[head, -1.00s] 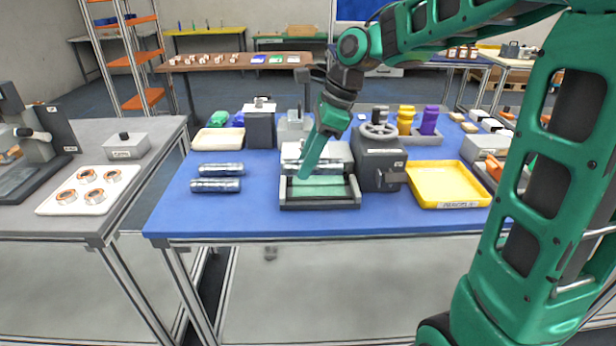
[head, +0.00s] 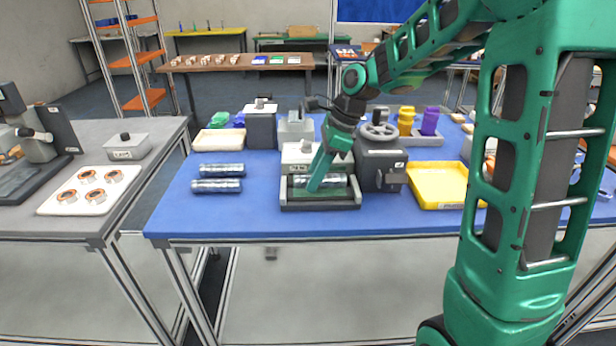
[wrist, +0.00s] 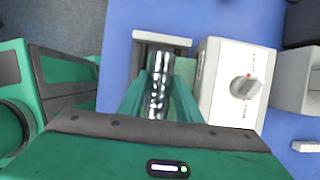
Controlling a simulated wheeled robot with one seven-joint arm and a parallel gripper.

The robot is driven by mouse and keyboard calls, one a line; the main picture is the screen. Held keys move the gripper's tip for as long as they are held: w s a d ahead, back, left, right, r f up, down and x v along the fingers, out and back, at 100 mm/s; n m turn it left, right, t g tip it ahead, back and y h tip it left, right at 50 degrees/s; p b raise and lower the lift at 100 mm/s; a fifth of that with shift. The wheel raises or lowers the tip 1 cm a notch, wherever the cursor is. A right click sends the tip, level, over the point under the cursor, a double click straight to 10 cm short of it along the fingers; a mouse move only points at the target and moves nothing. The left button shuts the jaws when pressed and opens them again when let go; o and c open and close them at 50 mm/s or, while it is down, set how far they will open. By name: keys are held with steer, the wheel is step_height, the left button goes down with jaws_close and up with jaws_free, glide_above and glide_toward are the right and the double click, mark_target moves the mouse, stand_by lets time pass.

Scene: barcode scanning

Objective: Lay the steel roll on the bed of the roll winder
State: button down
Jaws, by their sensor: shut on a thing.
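The roll winder has a low grey bed frame (head: 320,205) and a dark grey housing with a handwheel (head: 383,168) at its right. A shiny steel roll (head: 340,181) lies level within the bed's frame. My gripper (head: 318,185) is down at the bed, shut on this roll. In the wrist view the roll (wrist: 160,88) is between my two green fingers, with the bed's grey end wall (wrist: 162,39) just beyond. Contact between the roll and the bed floor is hidden by the frame and fingers.
Two more steel rolls (head: 221,170) lie on the blue table (head: 250,220) left of the winder. A yellow tray (head: 437,186) sits to the right. A light box with a knob (wrist: 235,85) stands close beside the bed. The table's front left is clear.

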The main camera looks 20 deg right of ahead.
mark_target(333, 174)
steer(key=shift+f, duration=0.15)
steer(key=shift+f, duration=0.3)
steer(key=shift+s+f, duration=0.1)
steer(key=shift+f, duration=0.05)
steer(key=c, duration=1.3)
jaws_free()
steer(key=shift+f, duration=0.15)
steer(key=shift+s, duration=0.1)
steer(key=shift+a, duration=0.1)
steer(key=v, duration=1.3)
steer(key=shift+w+a+r, duration=0.2)
steer(key=shift+w+r, duration=0.05)
steer(key=shift+r, duration=0.05)
